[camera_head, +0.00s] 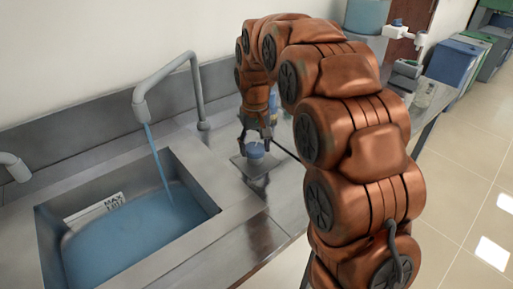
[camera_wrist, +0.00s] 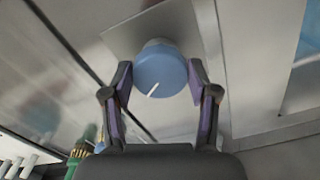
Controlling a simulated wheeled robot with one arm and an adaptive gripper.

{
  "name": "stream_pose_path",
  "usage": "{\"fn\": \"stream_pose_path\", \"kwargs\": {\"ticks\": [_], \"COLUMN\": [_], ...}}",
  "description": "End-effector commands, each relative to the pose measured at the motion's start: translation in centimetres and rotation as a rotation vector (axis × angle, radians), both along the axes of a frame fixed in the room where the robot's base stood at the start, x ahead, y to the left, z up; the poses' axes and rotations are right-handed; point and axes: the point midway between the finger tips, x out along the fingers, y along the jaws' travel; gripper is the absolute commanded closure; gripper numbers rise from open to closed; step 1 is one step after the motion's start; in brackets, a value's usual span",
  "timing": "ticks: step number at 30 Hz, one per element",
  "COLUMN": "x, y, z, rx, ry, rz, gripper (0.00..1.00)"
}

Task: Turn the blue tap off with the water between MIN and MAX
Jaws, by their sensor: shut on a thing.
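The blue tap knob (camera_head: 255,151) stands on a square metal plate (camera_head: 238,160) right of the sink. In the wrist view the round knob (camera_wrist: 160,70) has a white pointer line slanting to the lower left. My gripper (camera_head: 256,140) reaches down from above and is shut on the knob; in the wrist view its fingers (camera_wrist: 160,87) are on both sides of it. A blue stream (camera_head: 159,165) runs from the grey spout (camera_head: 141,112) into the water (camera_head: 135,240). A white sign (camera_head: 94,207) on the basin wall reads MAX; its lower text is unclear.
The steel sink basin (camera_head: 214,196) has a raised rim. A second spout (camera_head: 14,167) is at the far left. A blue container (camera_head: 367,14) and a white device (camera_head: 408,68) stand at the back. Blue bins (camera_head: 455,62) are on the right, with open tiled floor nearby.

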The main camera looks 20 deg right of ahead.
Motion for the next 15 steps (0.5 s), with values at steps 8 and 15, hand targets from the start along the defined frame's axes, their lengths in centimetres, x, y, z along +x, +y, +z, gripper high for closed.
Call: {"fn": "stream_pose_path", "kwargs": {"ticks": [8,15], "x": [0.29,0.31], "y": [0.09,0.18], "z": [0.19,0.25], "rx": [0.000,0.003], "ry": [-0.011,-0.010], "rz": [-0.255,-0.442], "gripper": [0.76,0.76]}}
